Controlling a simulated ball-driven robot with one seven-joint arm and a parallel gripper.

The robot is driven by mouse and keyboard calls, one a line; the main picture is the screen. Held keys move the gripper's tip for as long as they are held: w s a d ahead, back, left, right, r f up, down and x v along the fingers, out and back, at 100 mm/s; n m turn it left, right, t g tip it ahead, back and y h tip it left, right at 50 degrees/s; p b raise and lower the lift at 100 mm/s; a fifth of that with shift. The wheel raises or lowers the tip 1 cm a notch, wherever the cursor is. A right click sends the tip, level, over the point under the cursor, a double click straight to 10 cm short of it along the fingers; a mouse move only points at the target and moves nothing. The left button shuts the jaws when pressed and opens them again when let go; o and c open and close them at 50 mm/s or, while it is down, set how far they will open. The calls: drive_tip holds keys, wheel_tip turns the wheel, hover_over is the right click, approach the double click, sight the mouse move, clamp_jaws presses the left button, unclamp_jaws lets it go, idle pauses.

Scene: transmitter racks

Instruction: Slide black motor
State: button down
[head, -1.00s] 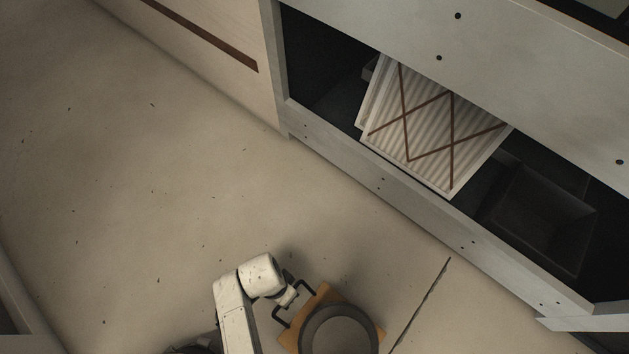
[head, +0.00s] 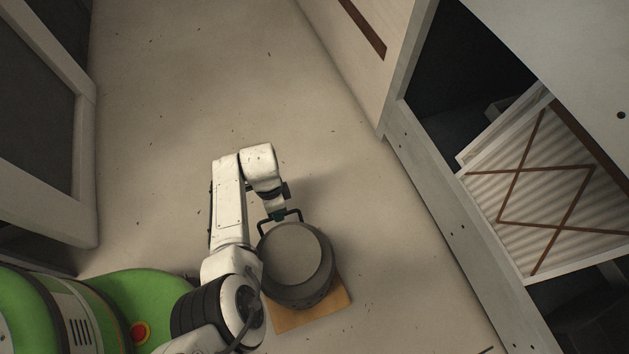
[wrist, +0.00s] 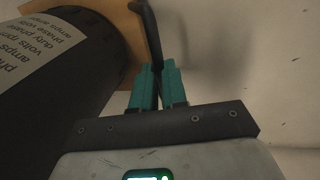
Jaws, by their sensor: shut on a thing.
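The black motor (head: 296,262) is a dark, round drum on an orange-brown board (head: 312,314) on the floor, low in the middle of the head view. In the wrist view the motor (wrist: 70,60) fills the upper left, with a pale label of printed words. Part of the board is hidden by the motor.
An open grey cabinet bay (head: 455,225) stands at the right, with striped filter panels (head: 545,195) leaning in it. A framed dark panel (head: 85,150) stands at the left. The floor (head: 225,80) between them is clear.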

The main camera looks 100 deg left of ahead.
drive_tip(key=shift+s+a, duration=0.1)
drive_tip(key=shift+a, duration=0.1)
drive_tip(key=c, duration=1.2)
unclamp_jaws()
drive_tip(key=shift+o, duration=0.2)
wheel_tip(320, 180, up, 10)
drive_tip(key=s+a+p, duration=0.1)
drive_tip(key=p, duration=0.5)
drive_tip(key=shift+a+r, duration=0.25)
drive_tip(key=shift+a, duration=0.1)
drive_tip(key=shift+s, duration=0.1)
